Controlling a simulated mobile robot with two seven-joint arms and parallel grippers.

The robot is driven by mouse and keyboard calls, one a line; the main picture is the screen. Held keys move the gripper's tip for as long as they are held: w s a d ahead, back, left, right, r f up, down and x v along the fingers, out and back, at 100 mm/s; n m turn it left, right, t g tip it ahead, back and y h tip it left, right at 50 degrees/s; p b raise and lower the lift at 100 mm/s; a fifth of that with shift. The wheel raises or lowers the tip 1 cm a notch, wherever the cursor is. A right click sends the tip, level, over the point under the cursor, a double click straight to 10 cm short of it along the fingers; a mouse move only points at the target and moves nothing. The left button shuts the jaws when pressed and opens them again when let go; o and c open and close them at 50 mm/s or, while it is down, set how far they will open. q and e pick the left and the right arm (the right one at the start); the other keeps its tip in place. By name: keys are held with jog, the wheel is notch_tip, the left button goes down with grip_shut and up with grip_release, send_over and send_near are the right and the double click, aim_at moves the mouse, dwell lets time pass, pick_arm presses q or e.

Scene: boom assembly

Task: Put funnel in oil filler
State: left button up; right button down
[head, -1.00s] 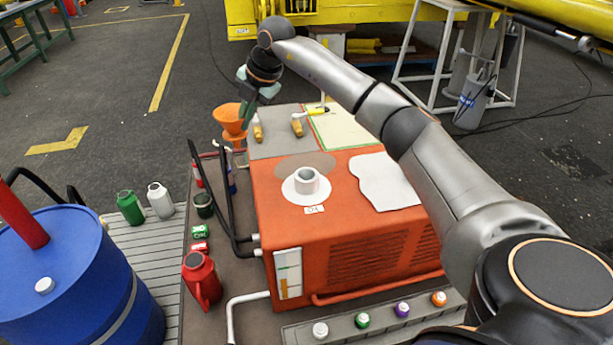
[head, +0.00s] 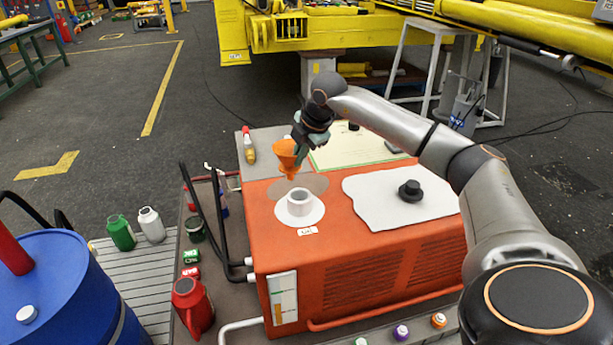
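The orange funnel (head: 287,156) hangs in the air above the back of the orange machine, spout down. My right gripper (head: 300,143) is shut on the funnel at its upper right side. The oil filler (head: 300,203) is a white, open, upright neck on a round white patch on the machine top, with a small label in front of it. The funnel appears above and behind the filler, apart from it. My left gripper is out of view.
A black cap (head: 411,191) lies on the white cloth (head: 372,200) on the machine top (head: 262,228). Two black hoses (head: 219,215) rise left of the machine. A red jug (head: 192,306), small bottles and a blue drum (head: 60,285) stand farther left.

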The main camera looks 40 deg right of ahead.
jog(key=shift+s+d+f, duration=0.4)
jog(key=shift+f, duration=0.25)
jog(key=f, duration=0.3)
jog(key=shift+s+d, duration=0.3)
jog(key=shift+s, duration=0.05)
jog(key=shift+w+f, duration=0.1)
jog(key=shift+f, duration=0.4)
jog(key=shift+f, duration=0.1)
jog(key=shift+f+b, duration=0.5)
